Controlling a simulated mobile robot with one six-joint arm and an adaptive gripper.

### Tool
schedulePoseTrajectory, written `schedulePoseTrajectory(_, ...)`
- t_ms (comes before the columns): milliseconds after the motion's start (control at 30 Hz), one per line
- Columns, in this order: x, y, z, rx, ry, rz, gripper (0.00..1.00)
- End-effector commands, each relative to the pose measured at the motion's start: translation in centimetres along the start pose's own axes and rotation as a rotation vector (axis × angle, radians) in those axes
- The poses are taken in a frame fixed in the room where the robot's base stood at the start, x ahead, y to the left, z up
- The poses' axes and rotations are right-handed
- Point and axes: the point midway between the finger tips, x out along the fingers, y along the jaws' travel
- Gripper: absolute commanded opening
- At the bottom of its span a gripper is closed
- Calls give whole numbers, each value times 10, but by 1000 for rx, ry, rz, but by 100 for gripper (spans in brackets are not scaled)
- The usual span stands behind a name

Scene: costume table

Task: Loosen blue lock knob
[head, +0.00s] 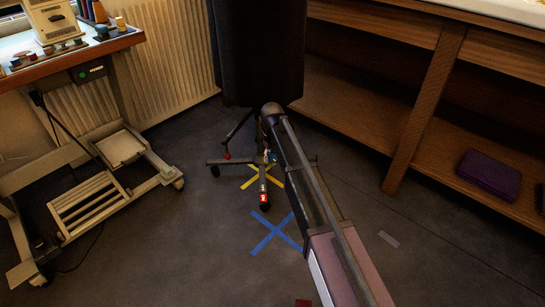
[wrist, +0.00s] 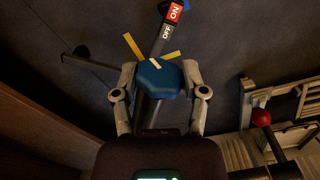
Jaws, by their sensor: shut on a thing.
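The blue lock knob (wrist: 157,80) is in the middle of the wrist view, with a pale mark on its top edge. My gripper (wrist: 159,76) has one finger on each side of it and is shut on it. In the head view, a small bit of blue (head: 271,156) shows low on the stand beside my arm. The gripper itself is mostly hidden there by my arm. The stand's dark leg (wrist: 154,48) runs past the knob in the wrist view.
A leg carries a red ON and grey OFF label (wrist: 167,31). A dark form (head: 262,50) stands above the wheeled base. Yellow tape (head: 262,177) and a blue tape cross (head: 277,234) mark the floor. A sewing table frame (head: 95,190) is left; wooden shelving (head: 430,110) is right.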

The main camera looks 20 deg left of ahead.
Motion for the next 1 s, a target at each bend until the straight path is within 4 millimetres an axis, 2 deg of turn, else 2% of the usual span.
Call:
schedulePoseTrajectory(567, 2, -5, 1, -2, -29, 83, 9)
schedulePoseTrajectory(1000, 6, -7, 0, -2, -120, 396, 9)
